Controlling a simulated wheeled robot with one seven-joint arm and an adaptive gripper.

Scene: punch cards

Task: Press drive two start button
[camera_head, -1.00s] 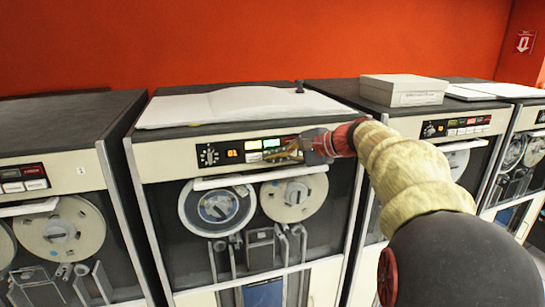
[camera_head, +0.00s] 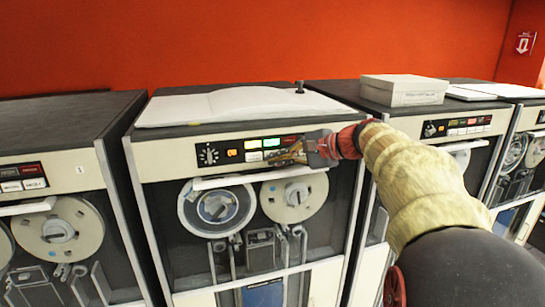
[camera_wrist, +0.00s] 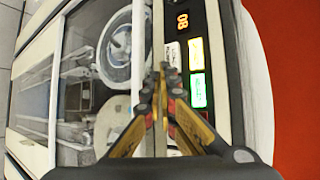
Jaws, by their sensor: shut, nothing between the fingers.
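The tape drive (camera_head: 170,170) in the middle of the head view has a black control panel (camera_head: 222,164) with a dial, an orange digit display and rows of buttons. A lit yellow button (camera_wrist: 195,54) and a lit green button (camera_wrist: 197,90) show in the wrist view, beside a white button (camera_wrist: 173,55). My gripper (camera_head: 274,157) is shut and empty, reaching in from the right with its fingertips over the panel's lower button row. In the wrist view its fingertips (camera_wrist: 163,70) meet near the white button. I cannot tell whether they touch. The fingers hide the buttons behind them.
An open paper booklet (camera_head: 235,104) lies on top of the middle drive. Similar drives stand at left (camera_head: 60,130) and right (camera_head: 470,142). A white box (camera_head: 403,97) sits on the right one. A ledge (camera_head: 235,181) and tape reels are below the panel.

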